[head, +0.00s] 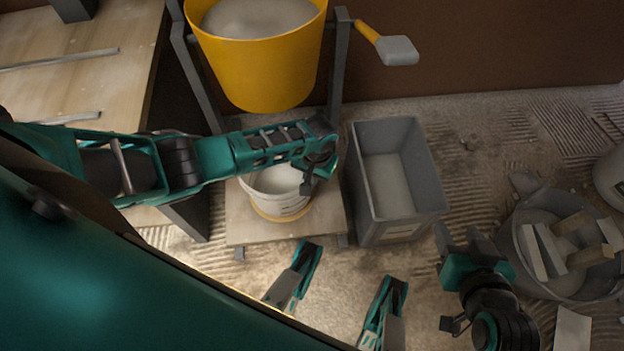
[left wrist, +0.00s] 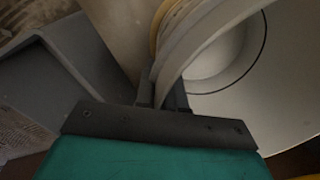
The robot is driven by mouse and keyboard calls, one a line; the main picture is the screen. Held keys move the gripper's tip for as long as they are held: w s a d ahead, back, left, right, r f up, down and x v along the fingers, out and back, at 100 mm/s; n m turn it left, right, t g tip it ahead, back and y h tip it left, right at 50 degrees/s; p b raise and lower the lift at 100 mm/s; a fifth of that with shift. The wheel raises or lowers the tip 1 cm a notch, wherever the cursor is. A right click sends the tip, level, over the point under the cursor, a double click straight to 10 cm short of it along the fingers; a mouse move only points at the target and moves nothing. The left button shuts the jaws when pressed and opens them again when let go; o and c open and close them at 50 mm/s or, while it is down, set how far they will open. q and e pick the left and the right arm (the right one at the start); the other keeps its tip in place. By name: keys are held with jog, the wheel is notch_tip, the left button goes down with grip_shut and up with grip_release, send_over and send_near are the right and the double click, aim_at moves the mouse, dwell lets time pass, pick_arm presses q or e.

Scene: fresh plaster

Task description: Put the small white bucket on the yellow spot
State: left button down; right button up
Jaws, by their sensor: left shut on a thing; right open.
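The small white bucket (head: 272,186) is upright over the yellow spot (head: 283,216) on a low wooden platform (head: 245,232). A yellow edge shows around its base; I cannot tell whether the base touches the platform. My left gripper (head: 312,180) is shut on the bucket's right rim. In the left wrist view the bucket's wall (left wrist: 190,48) runs between the fingers (left wrist: 162,92), and part of the yellow spot (left wrist: 172,22) shows beyond it. My arm hides part of the bucket in the head view. My right gripper (head: 465,240) is open and empty at the lower right.
A large yellow tub (head: 262,70) hangs in a grey frame just behind the platform. A grey bin (head: 362,205) stands close on its right. A round grey tub (head: 565,285) with several blocks is at the right. A wooden table (head: 100,85) is at the left.

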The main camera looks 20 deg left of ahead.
pick_arm(q)
jog(key=shift+w+f, duration=0.1)
jog(key=shift+f, duration=0.2)
jog(key=shift+r, duration=0.1)
jog(key=shift+f, duration=0.2)
jog(key=c, duration=1.2)
grip_release()
jog(key=shift+c, duration=0.2)
